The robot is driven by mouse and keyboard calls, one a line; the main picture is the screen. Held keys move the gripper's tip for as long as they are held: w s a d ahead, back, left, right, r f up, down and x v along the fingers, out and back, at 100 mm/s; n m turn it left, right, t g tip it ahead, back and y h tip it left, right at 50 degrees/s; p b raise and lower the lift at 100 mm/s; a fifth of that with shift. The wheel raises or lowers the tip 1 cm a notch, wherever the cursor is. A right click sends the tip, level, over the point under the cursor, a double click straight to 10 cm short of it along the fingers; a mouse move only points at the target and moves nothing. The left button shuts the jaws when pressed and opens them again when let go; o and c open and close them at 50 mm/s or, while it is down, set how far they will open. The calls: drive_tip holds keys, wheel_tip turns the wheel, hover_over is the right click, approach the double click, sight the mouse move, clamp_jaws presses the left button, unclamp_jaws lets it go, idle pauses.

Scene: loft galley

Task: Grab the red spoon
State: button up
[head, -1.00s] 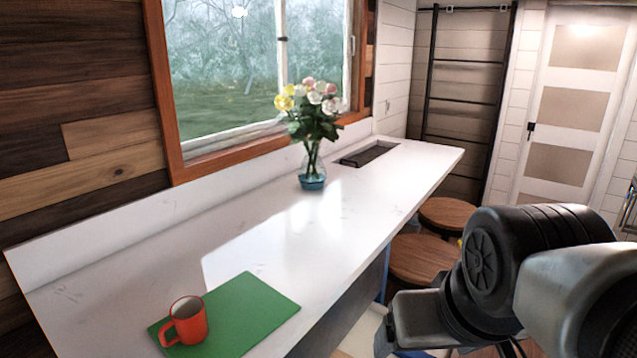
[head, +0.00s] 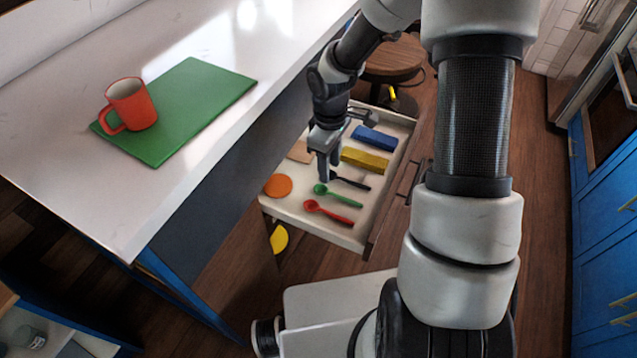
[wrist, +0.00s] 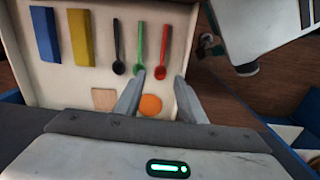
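The red spoon (head: 328,211) lies in the open drawer (head: 366,229), nearest the drawer's near side. In the wrist view the red spoon (wrist: 164,48) is the rightmost of three spoons, with its bowl toward my gripper. My gripper (head: 324,174) is over the drawer, pointing down, near the green spoon's bowl in the head view. In the wrist view my gripper (wrist: 157,92) has its two fingers apart with nothing held between them. The red spoon's bowl shows between the fingers, beyond their tips.
The drawer also holds a green spoon (head: 340,196), a black spoon (head: 352,184), a yellow block (head: 364,160), a blue block (head: 375,138), an orange disc (head: 278,185) and a wooden square (head: 300,151). The counter (head: 60,160) overhangs beside it, bearing a green board (head: 200,105) and orange-red mug (head: 131,104).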

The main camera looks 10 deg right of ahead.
drive_tip(key=b, duration=0.3)
hover_over(328, 211)
drive_tip(key=f, duration=1.3)
drive_tip(key=shift+a+f, duration=0.3)
drive_tip(key=shift+f, duration=0.05)
drive_tip(key=shift+d+f+b, duration=0.2)
drive_tip(key=shift+f+b, duration=0.2)
drive_tip(key=shift+f, duration=2.5)
drive_tip(key=shift+c, duration=0.4)
clamp_jaws()
